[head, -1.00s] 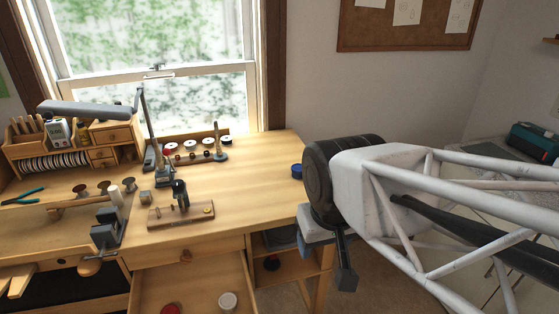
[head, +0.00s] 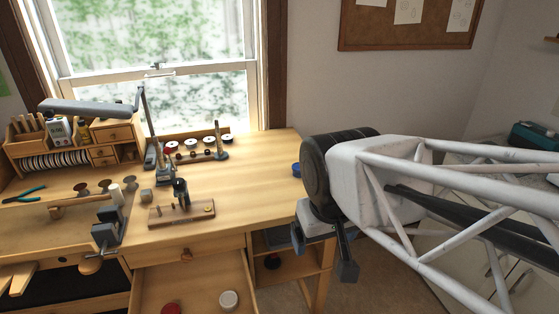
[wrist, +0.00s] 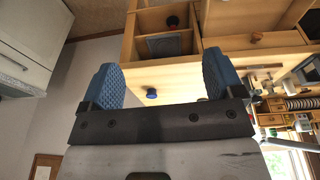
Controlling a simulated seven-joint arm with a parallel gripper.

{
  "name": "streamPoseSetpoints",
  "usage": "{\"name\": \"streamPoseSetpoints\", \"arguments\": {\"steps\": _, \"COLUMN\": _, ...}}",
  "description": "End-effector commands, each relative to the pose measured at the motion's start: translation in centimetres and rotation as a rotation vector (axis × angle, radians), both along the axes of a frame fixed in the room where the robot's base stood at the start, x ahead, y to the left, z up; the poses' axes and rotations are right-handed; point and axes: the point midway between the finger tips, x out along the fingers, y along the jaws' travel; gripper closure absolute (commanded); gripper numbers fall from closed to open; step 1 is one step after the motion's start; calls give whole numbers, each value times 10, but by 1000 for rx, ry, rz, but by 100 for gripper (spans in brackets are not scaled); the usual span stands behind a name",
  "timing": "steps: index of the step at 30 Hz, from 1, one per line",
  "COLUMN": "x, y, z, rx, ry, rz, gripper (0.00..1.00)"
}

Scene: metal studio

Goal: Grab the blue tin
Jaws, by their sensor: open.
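The blue tin (head: 296,169) is small and round and sits on the workbench near its right edge. In the head view it is just left of my arm's dark wrist joint, which is close in front of it. In the wrist view the tin (wrist: 151,93) shows between my two blue finger pads, some way beyond them and not touched. My gripper (wrist: 165,77) is open with nothing between its fingers. In the head view my gripper (head: 323,252) is partly hidden by my arm, off the bench's right end.
The workbench (head: 255,160) is bare left of the tin. Further left stand spools, a small clamp stand (head: 181,205) and a lamp (head: 90,107). An open drawer (head: 190,285) juts out in front with a red and a white tin. Open shelves are under the bench's right end.

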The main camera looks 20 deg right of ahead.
Motion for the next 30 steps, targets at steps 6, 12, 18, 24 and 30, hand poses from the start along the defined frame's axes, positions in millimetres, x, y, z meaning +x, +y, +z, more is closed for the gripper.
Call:
{"name": "streamPoseSetpoints", "arguments": {"steps": 6, "x": 26, "y": -8, "z": -1, "rx": -83, "ry": 64, "rz": 94, "gripper": 13}}
{"name": "streamPoseSetpoints", "arguments": {"steps": 12, "x": 60, "y": -19, "z": -2, "rx": -193, "ry": 150, "rz": 216, "gripper": 13}}
{"name": "streamPoseSetpoints", "arguments": {"steps": 18, "x": 98, "y": -29, "z": -5, "rx": -302, "ry": 241, "rz": 344, "gripper": 13}}
{"name": "streamPoseSetpoints", "arguments": {"steps": 24, "x": 137, "y": -38, "z": -10, "rx": -408, "ry": 336, "rz": 472, "gripper": 13}}
{"name": "streamPoseSetpoints", "arguments": {"steps": 30, "x": 178, "y": -45, "z": -18, "rx": -510, "ry": 433, "rz": 599, "gripper": 13}}
